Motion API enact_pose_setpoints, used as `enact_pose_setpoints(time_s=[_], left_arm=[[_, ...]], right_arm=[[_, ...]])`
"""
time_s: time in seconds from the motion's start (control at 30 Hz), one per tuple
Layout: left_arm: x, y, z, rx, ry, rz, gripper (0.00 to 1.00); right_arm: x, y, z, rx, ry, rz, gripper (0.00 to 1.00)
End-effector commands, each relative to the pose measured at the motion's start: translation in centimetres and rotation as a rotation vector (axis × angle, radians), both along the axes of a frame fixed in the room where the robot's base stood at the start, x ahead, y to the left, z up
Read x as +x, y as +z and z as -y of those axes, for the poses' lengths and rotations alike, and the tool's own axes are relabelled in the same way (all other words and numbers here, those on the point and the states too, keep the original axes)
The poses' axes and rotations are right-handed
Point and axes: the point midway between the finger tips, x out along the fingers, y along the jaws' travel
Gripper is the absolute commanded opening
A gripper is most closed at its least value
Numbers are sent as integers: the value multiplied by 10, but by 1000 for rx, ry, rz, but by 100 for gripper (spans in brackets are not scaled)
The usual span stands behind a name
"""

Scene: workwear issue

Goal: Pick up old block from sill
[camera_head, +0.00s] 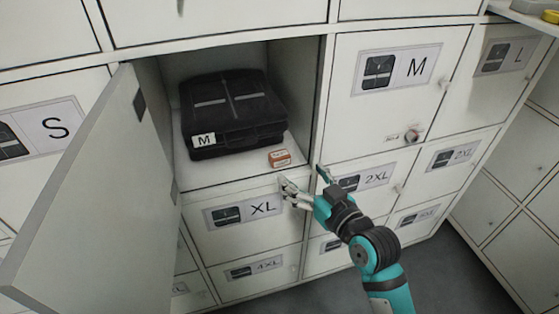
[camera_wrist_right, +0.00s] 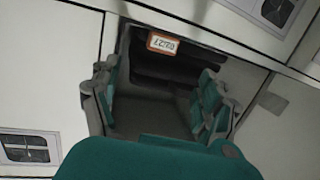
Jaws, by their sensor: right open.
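The block (camera_head: 279,158) is small, orange and white, and sits at the front right of the open locker's floor, the sill (camera_head: 220,173). In the right wrist view the block (camera_wrist_right: 162,43) shows its printed face beyond the fingers, near the top centre. My right gripper (camera_head: 306,178) is open and empty, just outside the locker, in front of the block and slightly to its right and lower. The same gripper shows in the wrist view (camera_wrist_right: 158,105) with a finger on each side and a clear gap between them. My left gripper is out of view.
A black case (camera_head: 235,112) labelled M lies in the locker behind the block. The locker door (camera_head: 85,205) stands open on the left.

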Motion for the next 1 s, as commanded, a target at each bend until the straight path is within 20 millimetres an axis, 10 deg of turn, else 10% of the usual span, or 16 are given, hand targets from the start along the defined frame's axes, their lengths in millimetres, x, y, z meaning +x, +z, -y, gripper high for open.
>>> enact_pose_setpoints(time_s=[1.0], left_arm=[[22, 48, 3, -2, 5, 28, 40]], right_arm=[[98, -18, -55, -1, -2, -1, 78]])
